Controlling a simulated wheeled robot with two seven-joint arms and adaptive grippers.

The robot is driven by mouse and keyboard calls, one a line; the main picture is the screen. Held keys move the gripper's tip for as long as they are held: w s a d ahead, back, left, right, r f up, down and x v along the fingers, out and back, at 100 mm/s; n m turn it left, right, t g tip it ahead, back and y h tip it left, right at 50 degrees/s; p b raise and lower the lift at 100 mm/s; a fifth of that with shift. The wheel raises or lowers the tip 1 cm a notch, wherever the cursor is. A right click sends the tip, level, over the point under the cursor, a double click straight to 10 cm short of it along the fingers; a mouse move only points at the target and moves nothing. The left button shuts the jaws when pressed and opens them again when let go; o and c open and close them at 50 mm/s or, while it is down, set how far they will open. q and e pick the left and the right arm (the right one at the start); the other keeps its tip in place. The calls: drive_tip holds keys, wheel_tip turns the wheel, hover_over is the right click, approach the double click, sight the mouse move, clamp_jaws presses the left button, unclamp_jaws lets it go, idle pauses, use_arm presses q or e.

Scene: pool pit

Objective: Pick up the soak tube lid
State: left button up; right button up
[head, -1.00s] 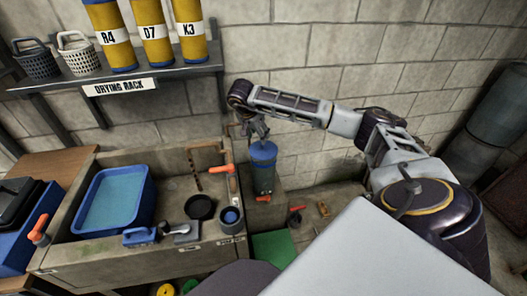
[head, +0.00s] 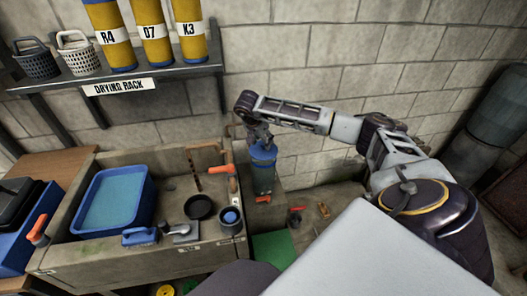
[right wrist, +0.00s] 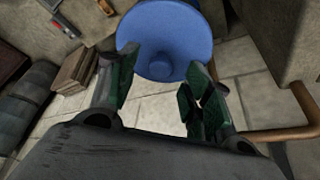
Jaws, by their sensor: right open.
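My left gripper is not in these views.
The stone sink (head: 205,246) holds a blue tray (head: 115,200) and a black round dish (head: 199,207). A small cup (head: 230,219) stands at its right corner. An orange-handled valve (head: 221,169) and pipe are left of the tube. The block wall (head: 310,100) is close behind.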

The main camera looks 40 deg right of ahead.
drive_tip(key=shift+x, duration=1)
drive_tip(key=c, duration=1.1)
